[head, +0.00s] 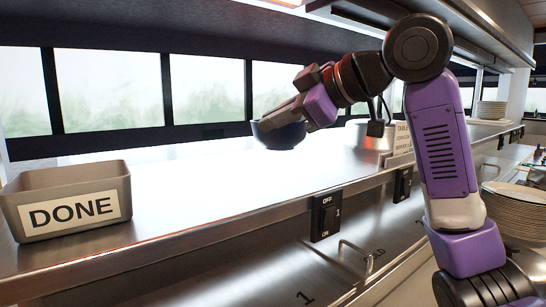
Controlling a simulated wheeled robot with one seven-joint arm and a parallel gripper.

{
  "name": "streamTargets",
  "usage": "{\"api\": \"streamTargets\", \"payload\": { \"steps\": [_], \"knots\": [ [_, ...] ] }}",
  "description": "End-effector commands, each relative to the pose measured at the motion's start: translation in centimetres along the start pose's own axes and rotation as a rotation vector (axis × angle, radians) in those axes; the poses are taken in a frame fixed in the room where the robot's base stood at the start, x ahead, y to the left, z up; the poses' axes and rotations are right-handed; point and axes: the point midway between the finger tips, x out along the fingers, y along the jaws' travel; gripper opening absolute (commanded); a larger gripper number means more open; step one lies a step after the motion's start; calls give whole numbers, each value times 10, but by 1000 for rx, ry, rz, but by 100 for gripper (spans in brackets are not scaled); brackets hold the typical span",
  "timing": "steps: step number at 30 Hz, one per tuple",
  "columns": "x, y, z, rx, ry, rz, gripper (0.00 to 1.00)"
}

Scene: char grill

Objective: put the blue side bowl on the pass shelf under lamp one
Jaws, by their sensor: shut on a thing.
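The blue side bowl (280,136) is dark blue and shows at the middle of the head view, over the brightly lit pass shelf (180,215). My gripper (268,122) is shut on the bowl, at its near rim. The fingers hide part of the bowl's rim and inside. I cannot tell whether the bowl's base touches the shelf or hangs just above it, because the glare washes out the surface there. The lamps themselves are not clearly in view.
A metal bin labelled DONE (72,208) stands on the shelf at left. A card (400,138) and a metal container (374,136) stand right of the bowl. Switches (326,215) line the shelf's front edge. Plates (514,208) are stacked at right. The shelf's middle is clear.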

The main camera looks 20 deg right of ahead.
Motion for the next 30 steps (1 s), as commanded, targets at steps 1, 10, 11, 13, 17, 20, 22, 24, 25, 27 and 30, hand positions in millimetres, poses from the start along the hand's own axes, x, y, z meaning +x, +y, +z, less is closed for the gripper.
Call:
{"api": "streamTargets", "payload": {
  "steps": [1,10,11,13,17,20,22,24,25,27,30],
  "knots": [
    [4,-5,8,1,1,1,0],
    [14,-19,26,-1,2,1,0],
    [15,-21,28,-1,2,1,0],
    [18,-25,34,-1,1,1,0],
    [25,-35,48,0,0,1,0],
    [27,-38,51,-1,2,1,0],
    [27,-38,51,-1,2,1,0],
    [27,-38,51,-2,2,1,0],
    [27,-38,51,-1,1,0,10],
    [27,-38,51,-1,1,0,24],
    [27,-38,51,-1,1,0,29]
  ]
}}
